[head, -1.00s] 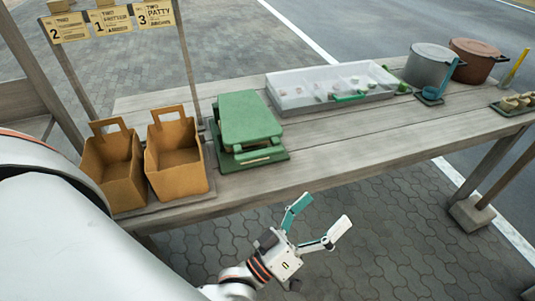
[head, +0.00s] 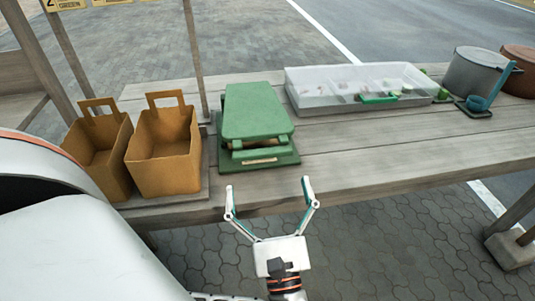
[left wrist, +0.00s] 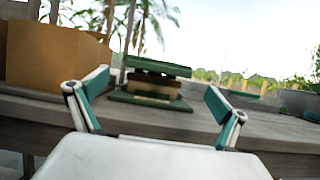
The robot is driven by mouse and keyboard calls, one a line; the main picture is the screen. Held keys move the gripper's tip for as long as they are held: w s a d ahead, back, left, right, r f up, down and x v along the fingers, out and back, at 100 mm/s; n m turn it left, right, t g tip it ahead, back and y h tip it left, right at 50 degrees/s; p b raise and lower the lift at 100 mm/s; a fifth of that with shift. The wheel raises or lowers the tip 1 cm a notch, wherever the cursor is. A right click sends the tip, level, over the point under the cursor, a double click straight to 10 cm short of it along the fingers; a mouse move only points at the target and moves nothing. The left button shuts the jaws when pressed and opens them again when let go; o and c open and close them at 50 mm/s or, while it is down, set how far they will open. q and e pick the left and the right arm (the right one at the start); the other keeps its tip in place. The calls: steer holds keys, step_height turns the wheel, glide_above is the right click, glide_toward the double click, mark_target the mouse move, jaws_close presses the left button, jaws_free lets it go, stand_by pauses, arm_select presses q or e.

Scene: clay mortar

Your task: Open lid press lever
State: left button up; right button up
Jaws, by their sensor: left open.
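A green press (head: 257,112) with a flat lid stands on the wooden table, its lid lying down over the base. A bar-like green handle (head: 262,149) shows at its front edge. In the left wrist view the press (left wrist: 155,84) sits ahead, between the fingers, with a brown layer between its green plates. My left gripper (head: 269,190) is open and empty, in front of the table's near edge and apart from the press, its fingers pointing toward it. My right gripper is not in view.
Two brown paper bags (head: 165,150) stand left of the press. A clear-lidded bin (head: 335,77) stands at its right, with a grey pot (head: 478,76) and blue ladle (head: 492,88) farther right. The bare table (head: 395,138) is free at right front.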

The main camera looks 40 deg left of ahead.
mark_target(263, 158)
arm_select(q)
steer(key=shift+p+x, duration=0.3)
steer(key=shift+x, duration=3.65)
